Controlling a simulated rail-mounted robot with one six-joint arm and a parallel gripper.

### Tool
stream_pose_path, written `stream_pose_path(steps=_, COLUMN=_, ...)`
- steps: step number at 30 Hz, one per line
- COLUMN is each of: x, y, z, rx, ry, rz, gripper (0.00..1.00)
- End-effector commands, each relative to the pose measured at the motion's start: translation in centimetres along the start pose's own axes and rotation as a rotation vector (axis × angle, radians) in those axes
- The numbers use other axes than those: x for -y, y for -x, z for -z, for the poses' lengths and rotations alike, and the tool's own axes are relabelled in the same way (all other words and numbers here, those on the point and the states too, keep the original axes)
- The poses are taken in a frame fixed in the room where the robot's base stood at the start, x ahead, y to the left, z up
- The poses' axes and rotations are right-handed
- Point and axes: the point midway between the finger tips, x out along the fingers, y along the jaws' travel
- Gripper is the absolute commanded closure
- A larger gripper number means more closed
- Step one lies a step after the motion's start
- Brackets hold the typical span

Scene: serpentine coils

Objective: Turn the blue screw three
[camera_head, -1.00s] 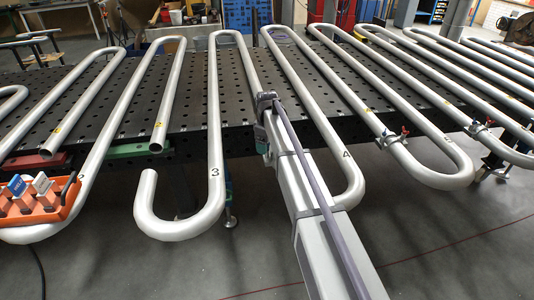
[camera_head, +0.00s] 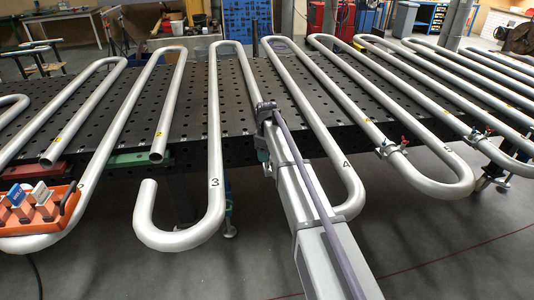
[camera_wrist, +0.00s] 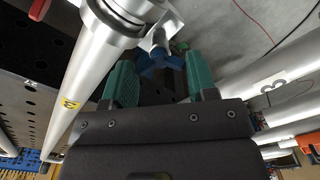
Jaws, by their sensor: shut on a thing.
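The blue screw (camera_wrist: 160,62) is a blue knob in the wrist view, below a metal clamp (camera_wrist: 150,25) on a silver pipe (camera_wrist: 85,75). My gripper (camera_wrist: 158,68) has its two green fingers on either side of the knob and is shut on it. The fingertips partly cover the knob, so its exact angle is hard to tell. In the head view, my arm reaches in from the lower right to the coil marked 4 (camera_head: 345,170). The gripper and the blue screw are largely hidden there behind the arm.
Silver serpentine coils lie across a black perforated table (camera_head: 190,110) and overhang its front edge. The coil marked 3 (camera_head: 214,165) is left of my arm. Clamps with red handles (camera_head: 404,140) sit on coils at right. An orange tool tray (camera_head: 35,222) hangs at left.

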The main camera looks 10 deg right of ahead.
Motion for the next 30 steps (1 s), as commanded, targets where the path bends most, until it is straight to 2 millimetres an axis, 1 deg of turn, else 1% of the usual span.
stream_pose_path(steps=5, x=0.00, y=-0.01, z=-0.01, rx=0.000, ry=-0.060, rz=0.000, gripper=0.71)
stream_pose_path(steps=11, x=0.00, y=-0.01, z=-0.01, rx=0.000, ry=-0.191, rz=0.000, gripper=0.71)
stream_pose_path(steps=30, x=-0.02, y=0.01, z=0.00, rx=0.000, ry=-0.790, rz=0.000, gripper=0.71)
